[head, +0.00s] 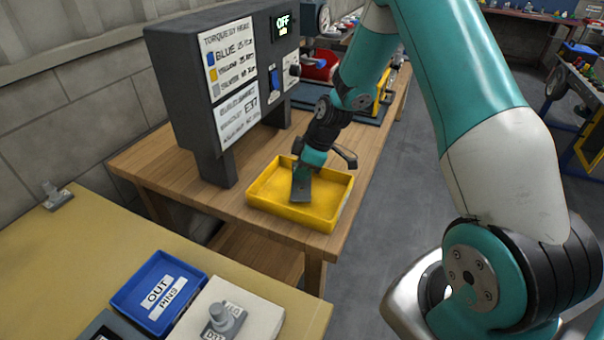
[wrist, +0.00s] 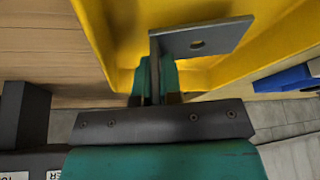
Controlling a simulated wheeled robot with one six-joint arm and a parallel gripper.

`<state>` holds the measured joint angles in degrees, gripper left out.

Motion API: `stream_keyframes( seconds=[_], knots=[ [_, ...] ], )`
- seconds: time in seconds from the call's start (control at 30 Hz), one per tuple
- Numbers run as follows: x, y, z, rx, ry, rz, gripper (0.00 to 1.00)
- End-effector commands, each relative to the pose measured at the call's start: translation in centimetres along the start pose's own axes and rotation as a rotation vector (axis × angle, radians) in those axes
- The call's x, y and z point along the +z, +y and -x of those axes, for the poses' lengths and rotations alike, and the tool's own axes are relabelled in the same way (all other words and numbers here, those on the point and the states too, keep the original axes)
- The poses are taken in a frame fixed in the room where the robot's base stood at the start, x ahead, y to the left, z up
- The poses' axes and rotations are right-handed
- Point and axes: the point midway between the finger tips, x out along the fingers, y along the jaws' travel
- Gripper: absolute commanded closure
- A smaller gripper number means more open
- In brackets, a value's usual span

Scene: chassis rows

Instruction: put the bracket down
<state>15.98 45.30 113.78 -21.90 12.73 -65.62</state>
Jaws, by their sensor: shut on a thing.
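The bracket (wrist: 205,38) is a dark grey angled metal plate with a hole in its flange. In the wrist view my gripper (wrist: 158,95) is shut on its upright part. In the head view the bracket (head: 301,186) shows below my gripper (head: 306,170), over the yellow tray (head: 328,221). The tray also fills much of the wrist view (wrist: 110,35). The bracket is within the tray's outline; I cannot tell whether it touches the tray floor. Part of the bracket is hidden by the gripper fingers.
The tray stands on a wooden bench (head: 180,170) beside a dark torque station (head: 215,80) with labels. In front, a tan table (head: 90,240) holds a blue OUT PINS tray (head: 160,290) and a white block with a grey knob (head: 222,318). Grey floor lies to the right.

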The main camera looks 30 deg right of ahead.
Motion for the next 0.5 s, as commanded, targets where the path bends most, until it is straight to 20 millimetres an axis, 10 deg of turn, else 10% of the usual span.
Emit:
stream_keyframes(
  seconds=[0.5],
  knots=[
    [0.7, 0.0, -1.8, 0.001, 0.000, 0.000, 1.00]
  ],
)
